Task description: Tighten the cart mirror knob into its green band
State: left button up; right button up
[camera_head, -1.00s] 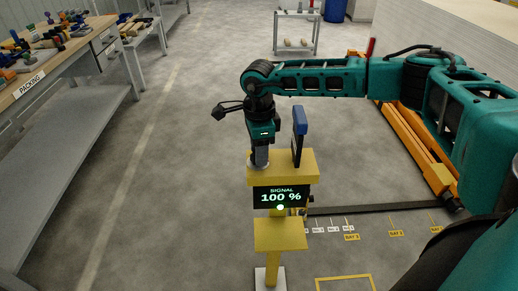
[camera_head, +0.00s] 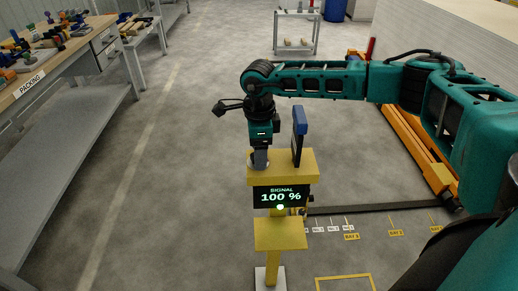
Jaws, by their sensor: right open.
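A yellow stand (camera_head: 280,234) rises from the floor at the lower centre. Its display (camera_head: 281,197) reads "SIGNAL 100 %", with a small green light at its lower edge. A dark upright panel with a blue top (camera_head: 299,120), possibly the mirror, stands on the yellow top block (camera_head: 297,165). My right gripper (camera_head: 260,163) points down over the left part of that block, left of the panel. Its fingers are open, though the gap is hard to see. I cannot make out the knob or a green band; the gripper may hide the knob. My left gripper is out of view.
A packing bench (camera_head: 60,95) with tools stands on the left. A grey cart (camera_head: 296,36) and a blue barrel (camera_head: 335,10) are at the back. An orange rail frame (camera_head: 413,143) lies at the right. The floor left of the stand is clear.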

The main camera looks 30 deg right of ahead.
notch_tip(320, 180, up, 13)
dwell(0.4)
dwell(0.4)
